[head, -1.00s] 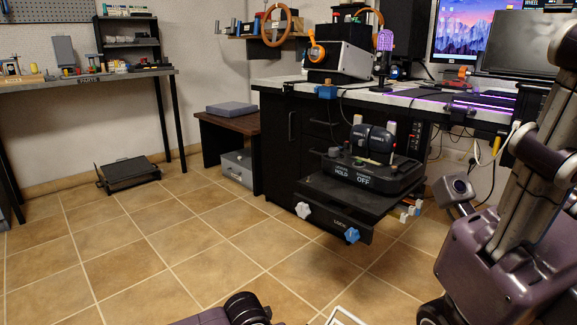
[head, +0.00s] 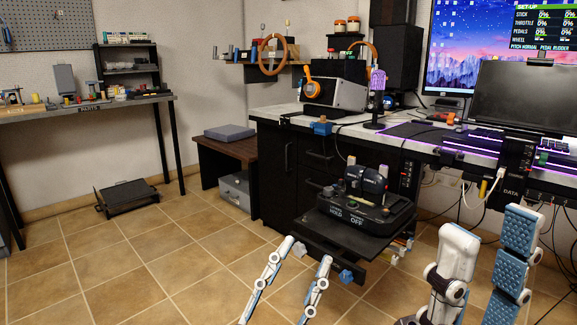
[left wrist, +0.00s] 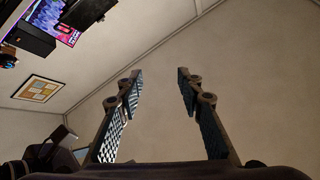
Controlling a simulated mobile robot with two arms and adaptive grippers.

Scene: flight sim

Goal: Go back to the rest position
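My left gripper (head: 308,250) is in the lower middle of the head view. Its two slim white and blue fingers point up and stand apart with nothing between them. In the left wrist view the same gripper (left wrist: 159,73) is open and empty against a plain wall. My right gripper (head: 492,224) is at the lower right of the head view. Its two thick fingers with blue textured pads point up, apart and empty. Both wrists are cut off by the bottom of the head view.
The black throttle unit (head: 355,212) sits on a pull-out shelf (head: 385,238) behind my left gripper. The desk with monitor (head: 467,50) and dark screen (head: 525,97) stands behind my right gripper. Pedals (head: 126,196) lie on the floor at left.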

